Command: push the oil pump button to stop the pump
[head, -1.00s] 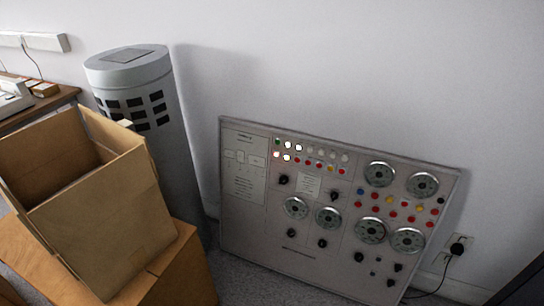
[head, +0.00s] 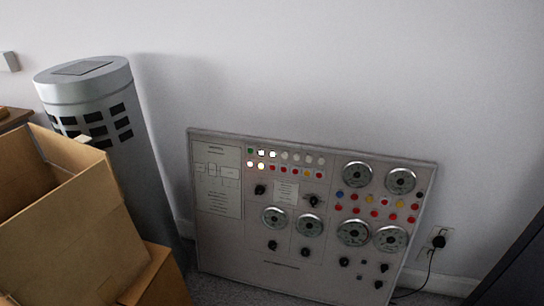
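A grey control panel (head: 240,246) stands on the floor and leans against the wall in the head view. Along its upper left are two rows of small buttons or lamps (head: 285,162), some lit white, one green, several red. Dials, black knobs and a right-hand group of coloured buttons (head: 378,207) fill the rest. The labels are too small to read, so I cannot tell which one is the oil pump button. Neither of my grippers shows in the view.
An open cardboard box (head: 65,235) stands at the left on another box (head: 160,280). A grey cylinder (head: 95,110) with dark slots stands behind them. A socket with a black plug (head: 438,242) is right of the panel. A dark object (head: 515,270) edges in at the lower right.

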